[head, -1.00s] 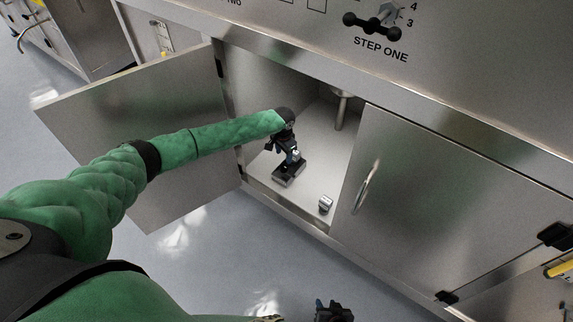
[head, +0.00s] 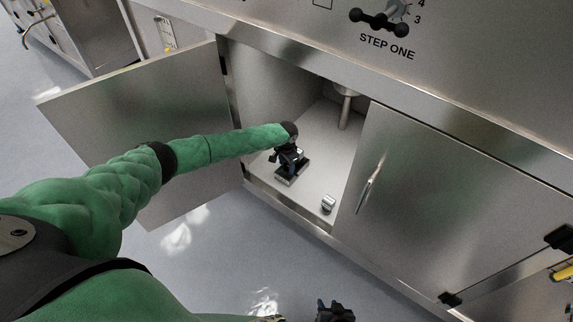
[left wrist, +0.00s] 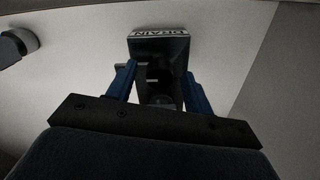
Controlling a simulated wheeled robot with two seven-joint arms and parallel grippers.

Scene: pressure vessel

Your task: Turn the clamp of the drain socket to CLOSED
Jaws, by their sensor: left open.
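The drain socket (head: 291,174) is a dark block on the floor of the open cabinet. In the left wrist view the drain socket (left wrist: 158,46) carries a white label reading DRAIN. My left gripper (head: 290,158) is inside the cabinet, right above the socket. In the left wrist view the blue fingers of my left gripper (left wrist: 158,78) are apart, with dark parts of the socket between them. I cannot tell the clamp's position or whether a finger touches it. My right gripper (head: 335,312) is at the bottom edge of the head view, outside the cabinet; its fingers are unclear.
A small metal piece (head: 328,204) lies on the cabinet floor near the front edge. A pipe (head: 345,108) hangs from above at the back. The left door (head: 150,110) stands open under my left arm; the right door (head: 440,205) is shut.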

